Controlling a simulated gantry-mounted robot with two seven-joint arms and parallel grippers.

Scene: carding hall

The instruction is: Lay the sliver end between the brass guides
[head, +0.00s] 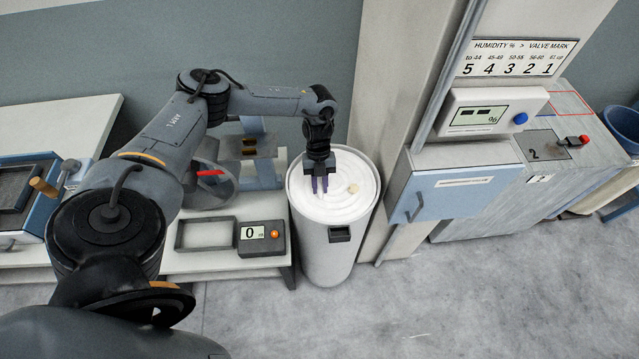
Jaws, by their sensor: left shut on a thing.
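A tall white can (328,250) stands in the middle, filled with coiled white sliver (342,204). My left gripper (320,188) points down into the can's open top, with its dark fingers at the coils. It is shut on a white strand, which looks like the sliver end (321,196); the fingers partly hide it. My right gripper is not in view.
A small beige piece (353,188) lies on the coils. A scale box reading 0 (262,238) and an empty grey frame (206,234) lie on the bench. A wheel with a red handle (210,173) stands behind. A blue-fronted cabinet (452,190) stands right of the can.

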